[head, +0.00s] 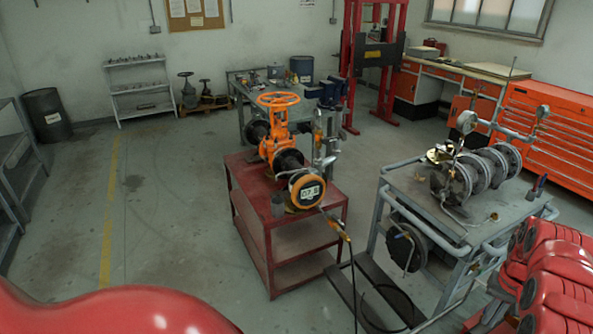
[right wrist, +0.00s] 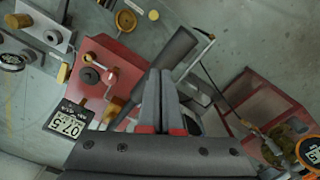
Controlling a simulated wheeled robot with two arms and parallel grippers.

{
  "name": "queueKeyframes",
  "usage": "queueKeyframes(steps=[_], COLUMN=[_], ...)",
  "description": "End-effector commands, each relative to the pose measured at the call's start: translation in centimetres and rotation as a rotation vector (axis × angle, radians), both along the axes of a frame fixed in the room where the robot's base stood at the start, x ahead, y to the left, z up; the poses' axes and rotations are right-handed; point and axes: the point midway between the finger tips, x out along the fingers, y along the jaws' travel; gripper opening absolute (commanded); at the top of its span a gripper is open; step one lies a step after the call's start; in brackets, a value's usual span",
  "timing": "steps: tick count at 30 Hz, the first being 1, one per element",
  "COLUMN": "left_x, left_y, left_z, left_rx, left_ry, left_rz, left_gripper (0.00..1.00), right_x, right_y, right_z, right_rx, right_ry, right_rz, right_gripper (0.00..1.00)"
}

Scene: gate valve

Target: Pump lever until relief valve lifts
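In the head view, an orange gate valve (head: 280,145) with a handwheel stands on a red cart (head: 290,240), its round end facing me with a numbered plate. In the right wrist view, a red unit (right wrist: 122,65) carries a black plate (right wrist: 68,120) reading 07.5. A thick dark grey bar (right wrist: 178,50), which looks like the pump lever, runs diagonally just beyond my right gripper (right wrist: 158,75). Its fingers are close together; I cannot tell whether they touch the bar. My red right arm (head: 550,275) hides the gripper in the head view. My left gripper is out of view.
A grey tubular cart (head: 405,185) with gauges and round flanges stands close to my right arm. A black hose (head: 352,275) runs from the valve towards the floor. Orange drawers (head: 545,130) stand behind. The floor left of the red cart is clear.

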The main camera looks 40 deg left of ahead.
Motion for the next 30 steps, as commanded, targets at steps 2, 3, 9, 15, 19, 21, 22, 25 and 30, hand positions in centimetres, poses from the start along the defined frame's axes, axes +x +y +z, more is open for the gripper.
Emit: queueKeyframes(steps=[2,3,9,15,19,21,22,25,30], left_x=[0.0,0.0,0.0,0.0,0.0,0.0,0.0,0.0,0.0], left_y=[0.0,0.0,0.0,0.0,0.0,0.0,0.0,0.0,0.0], left_z=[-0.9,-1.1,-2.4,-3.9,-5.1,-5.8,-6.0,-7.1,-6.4], left_rx=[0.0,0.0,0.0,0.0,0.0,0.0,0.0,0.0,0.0], left_ry=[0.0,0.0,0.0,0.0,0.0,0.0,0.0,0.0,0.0], left_rz=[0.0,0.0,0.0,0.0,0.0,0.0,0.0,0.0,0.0], left_gripper=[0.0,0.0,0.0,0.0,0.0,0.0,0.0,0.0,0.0], right_x=[0.0,0.0,0.1,0.1,0.1,0.1,0.1,0.1,0.0], right_y=[-0.1,-0.1,-0.1,-0.1,-0.1,-0.1,-0.1,-0.1,0.0], right_z=[-1.5,-2.0,-4.6,-7.3,-9.1,-10.0,-10.3,-11.7,-11.0], right_rx=[-0.001,-0.001,0.0,0.0,0.0,0.0,0.0,-0.001,0.0], right_ry=[0.001,0.0,-0.003,-0.004,-0.004,-0.003,-0.003,-0.001,-0.001], right_rz=[-0.001,-0.001,-0.001,0.0,0.0,-0.001,-0.001,-0.001,0.0], right_gripper=[0.0,0.0,0.0,0.0,0.0,0.0,0.0,0.0,0.0])
